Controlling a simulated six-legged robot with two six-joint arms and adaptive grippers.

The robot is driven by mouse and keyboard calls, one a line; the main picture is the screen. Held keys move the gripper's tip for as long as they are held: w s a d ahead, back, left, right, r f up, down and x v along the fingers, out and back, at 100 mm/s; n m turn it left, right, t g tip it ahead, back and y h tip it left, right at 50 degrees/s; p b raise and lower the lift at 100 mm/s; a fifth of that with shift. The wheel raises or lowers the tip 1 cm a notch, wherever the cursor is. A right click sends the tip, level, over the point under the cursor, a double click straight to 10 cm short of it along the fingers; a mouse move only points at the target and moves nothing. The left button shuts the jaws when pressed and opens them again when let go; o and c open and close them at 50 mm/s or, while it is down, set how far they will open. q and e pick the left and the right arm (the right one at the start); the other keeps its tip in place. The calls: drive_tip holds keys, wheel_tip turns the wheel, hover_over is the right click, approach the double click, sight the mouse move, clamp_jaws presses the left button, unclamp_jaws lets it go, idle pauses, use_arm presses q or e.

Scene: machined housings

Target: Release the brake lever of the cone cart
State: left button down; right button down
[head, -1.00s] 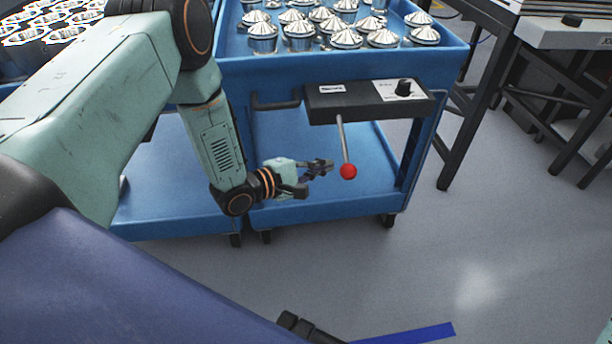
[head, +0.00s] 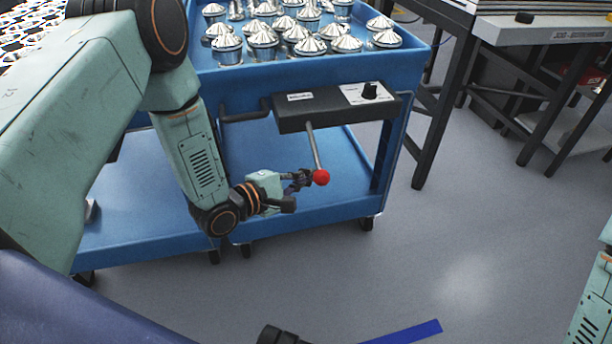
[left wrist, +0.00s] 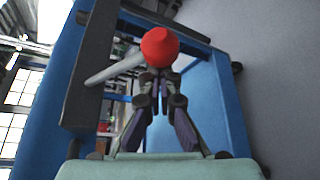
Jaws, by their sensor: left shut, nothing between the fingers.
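The blue cone cart (head: 345,212) stands ahead, its top tray filled with shiny metal cones (head: 262,42). A dark brake box (head: 335,108) is on its near side. The grey brake lever (head: 314,148) hangs from the box, slanting down to a red ball knob (head: 320,177). My left gripper (head: 305,179) is shut and empty, its tips just left of the knob. In the left wrist view the red knob (left wrist: 160,47) is just beyond the closed fingertips (left wrist: 157,78); I cannot tell whether they touch.
A dark-legged workbench (head: 550,30) stands at the right. Grey floor (head: 470,230) is free right of the cart. A blue strip (head: 405,332) lies on the floor.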

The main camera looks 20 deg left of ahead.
use_arm(q)
wheel_tip(320, 180, up, 12)
drive_tip(key=n+g+p, duration=0.2)
drive_tip(key=p, duration=1.1)
drive_tip(key=shift+s+d+n+h+p, duration=0.3)
drive_tip(key=shift+s+d+n, duration=0.05)
drive_tip(key=shift+s+n, duration=0.1)
drive_tip(key=shift+w+r, duration=0.15)
drive_tip(key=shift+r, duration=0.05)
